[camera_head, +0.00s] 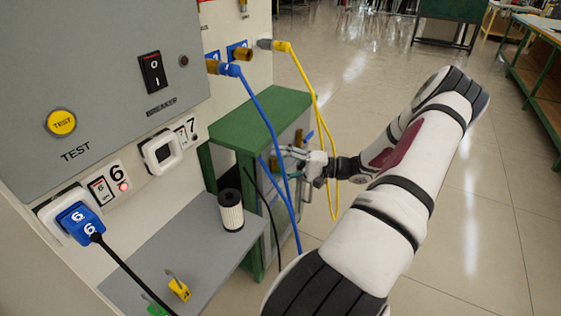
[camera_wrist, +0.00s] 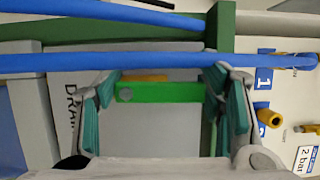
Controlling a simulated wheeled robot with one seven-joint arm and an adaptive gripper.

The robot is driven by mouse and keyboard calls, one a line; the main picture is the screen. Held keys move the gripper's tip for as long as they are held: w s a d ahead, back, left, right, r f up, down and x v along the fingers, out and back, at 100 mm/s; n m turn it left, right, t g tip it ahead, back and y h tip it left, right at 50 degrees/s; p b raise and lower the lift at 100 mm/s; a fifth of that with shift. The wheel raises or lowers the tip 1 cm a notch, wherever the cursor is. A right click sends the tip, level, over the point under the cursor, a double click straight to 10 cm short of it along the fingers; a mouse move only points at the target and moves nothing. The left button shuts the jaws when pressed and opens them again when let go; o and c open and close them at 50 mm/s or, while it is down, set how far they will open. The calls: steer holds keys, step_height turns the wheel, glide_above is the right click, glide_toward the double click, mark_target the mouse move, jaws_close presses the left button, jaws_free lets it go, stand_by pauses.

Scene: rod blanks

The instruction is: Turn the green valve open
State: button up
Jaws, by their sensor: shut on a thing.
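The green valve shows in the wrist view as a flat green handle (camera_wrist: 160,93) with a round pin at its left end and a yellow part just behind it. My gripper (camera_wrist: 165,90) has one teal finger at each end of this handle and is shut on it. In the head view my gripper (camera_head: 286,158) is beside the green-framed cabinet (camera_head: 262,118), behind the blue hose. The green handle cannot be made out there. Dark lettering beginning "DRA" stands left of the handle in the wrist view, partly covered by a finger.
A blue hose (camera_head: 258,105) and a yellow hose (camera_head: 306,88) hang close to my gripper; blue lines also cross the wrist view (camera_wrist: 130,63). A ribbed cylinder (camera_head: 231,212) stands on the grey shelf (camera_head: 190,240). A grey panel is at left. Open floor lies right.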

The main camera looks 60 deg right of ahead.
steer(key=shift+a, duration=0.1)
stand_by(0.5)
steer(key=o, duration=1.2)
steer(key=v, duration=1.2)
